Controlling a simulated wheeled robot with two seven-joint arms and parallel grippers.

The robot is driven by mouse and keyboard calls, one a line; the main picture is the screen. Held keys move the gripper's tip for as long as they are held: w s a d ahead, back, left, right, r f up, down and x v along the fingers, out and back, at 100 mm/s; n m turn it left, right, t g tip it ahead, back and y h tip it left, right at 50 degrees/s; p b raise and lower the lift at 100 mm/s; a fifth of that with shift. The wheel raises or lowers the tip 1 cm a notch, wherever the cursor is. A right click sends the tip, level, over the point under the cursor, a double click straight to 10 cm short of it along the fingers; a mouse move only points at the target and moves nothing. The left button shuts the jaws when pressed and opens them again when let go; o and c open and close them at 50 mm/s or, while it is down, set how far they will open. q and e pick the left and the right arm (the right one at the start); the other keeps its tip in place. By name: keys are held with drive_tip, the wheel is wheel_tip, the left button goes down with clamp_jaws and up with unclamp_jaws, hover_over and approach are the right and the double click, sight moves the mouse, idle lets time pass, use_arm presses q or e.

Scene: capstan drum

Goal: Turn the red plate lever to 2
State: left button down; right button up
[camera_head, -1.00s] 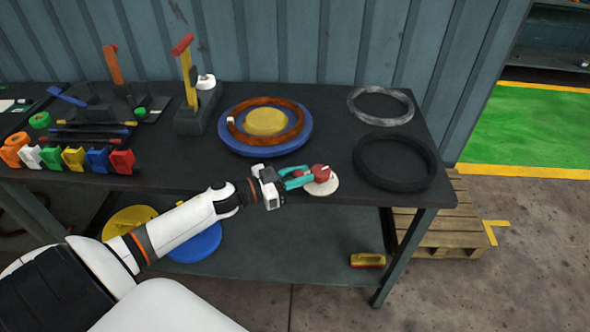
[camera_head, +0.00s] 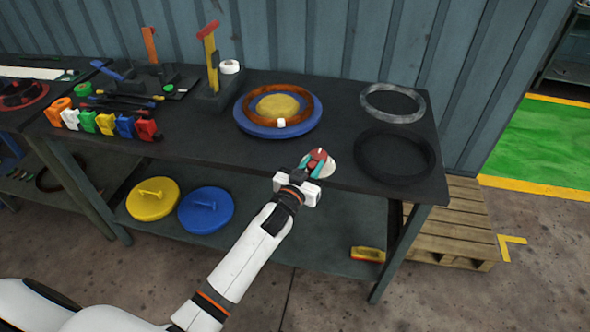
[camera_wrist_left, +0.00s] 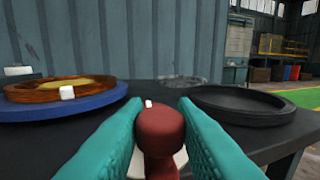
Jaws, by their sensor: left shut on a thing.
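The red lever (camera_head: 318,155) sits on a small round white plate (camera_head: 331,168) at the front edge of the workbench. In the left wrist view its rounded red end (camera_wrist_left: 160,125) stands between my teal fingers. My left gripper (camera_head: 313,164) is shut on the lever. A small white mark (camera_wrist_left: 148,103) shows just beyond it. No number is readable on the plate, which my fingers partly cover. Behind stands a blue disc (camera_head: 243,123) with a brown ring (camera_head: 306,104) and a yellow centre (camera_head: 277,106). A white block (camera_head: 281,123) is at the ring's front. My right gripper is not in view.
A black ring (camera_head: 430,158) and a grey ring (camera_head: 420,100) lie at the right of the bench. A stand with a yellow-and-red lever (camera_head: 210,58) and several coloured clips (camera_head: 105,123) are at the left. Yellow (camera_head: 136,206) and blue (camera_head: 190,221) discs lie below.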

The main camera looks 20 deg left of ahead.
use_arm(q)
drive_tip(key=shift+d+n+y+b, duration=0.2)
drive_tip(key=shift+n+y+b, duration=0.15)
drive_tip(key=shift+n+y, duration=0.25)
drive_tip(key=shift+w+r+y, duration=0.1)
drive_tip(key=shift+r+y, duration=0.05)
drive_tip(key=shift+y, duration=0.45)
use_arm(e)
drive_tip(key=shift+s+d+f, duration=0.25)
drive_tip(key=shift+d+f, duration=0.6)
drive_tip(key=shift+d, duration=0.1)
use_arm(q)
drive_tip(key=c, duration=1.2)
unclamp_jaws()
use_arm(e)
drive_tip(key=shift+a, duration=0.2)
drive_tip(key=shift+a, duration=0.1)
use_arm(q)
drive_tip(key=shift+s, duration=0.2)
drive_tip(key=s+b, duration=0.1)
drive_tip(key=s, duration=1)
drive_tip(key=shift+s+d, duration=0.2)
drive_tip(key=shift+s, duration=0.1)
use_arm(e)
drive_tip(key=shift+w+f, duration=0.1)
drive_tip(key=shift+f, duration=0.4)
